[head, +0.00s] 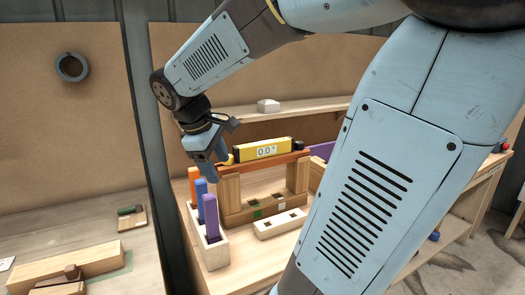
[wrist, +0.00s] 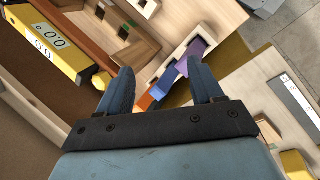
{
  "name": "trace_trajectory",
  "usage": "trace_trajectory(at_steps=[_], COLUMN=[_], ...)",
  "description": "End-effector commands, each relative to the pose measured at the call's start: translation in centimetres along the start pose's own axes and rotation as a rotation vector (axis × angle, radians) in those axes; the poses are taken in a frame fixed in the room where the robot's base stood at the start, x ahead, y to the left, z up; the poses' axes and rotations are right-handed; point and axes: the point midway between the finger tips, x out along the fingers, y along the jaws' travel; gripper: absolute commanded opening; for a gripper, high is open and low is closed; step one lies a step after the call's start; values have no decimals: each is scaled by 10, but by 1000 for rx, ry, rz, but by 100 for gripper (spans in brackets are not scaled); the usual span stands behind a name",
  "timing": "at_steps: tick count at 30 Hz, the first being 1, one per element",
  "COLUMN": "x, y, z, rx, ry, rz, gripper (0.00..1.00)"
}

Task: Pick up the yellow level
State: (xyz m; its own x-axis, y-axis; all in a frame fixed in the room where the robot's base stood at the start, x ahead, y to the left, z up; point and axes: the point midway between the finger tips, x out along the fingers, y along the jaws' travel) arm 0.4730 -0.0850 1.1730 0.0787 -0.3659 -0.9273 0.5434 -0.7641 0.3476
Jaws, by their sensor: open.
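The yellow level (head: 262,150) lies along the top of a wooden frame, with a "0.0" display on its front and dark ends. In the wrist view the yellow level (wrist: 42,40) is at the upper left, beyond my left finger. My gripper (head: 222,158) is just left of the level's left end in the head view, pointing down. In the wrist view my gripper (wrist: 163,85) is open, with nothing between its blue fingers; the level is outside them.
A pale holder (head: 213,256) with orange, blue and purple upright pieces (head: 210,215) stands below my gripper. The wooden frame (head: 230,192) carries the level. A pale slotted block (head: 279,224) lies in front. A shelf (head: 240,112) runs behind; a second bench (head: 100,240) is at left.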

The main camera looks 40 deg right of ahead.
Motion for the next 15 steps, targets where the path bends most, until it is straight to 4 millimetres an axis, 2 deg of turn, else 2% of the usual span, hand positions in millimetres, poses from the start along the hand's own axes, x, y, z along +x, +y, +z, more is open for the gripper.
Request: trace_trajectory(at_steps=[7, 15], x=[17, 27], y=[58, 115], z=[-23, -56], rx=[-314, -619], ry=[-284, -608], rz=[75, 132], gripper=[66, 66])
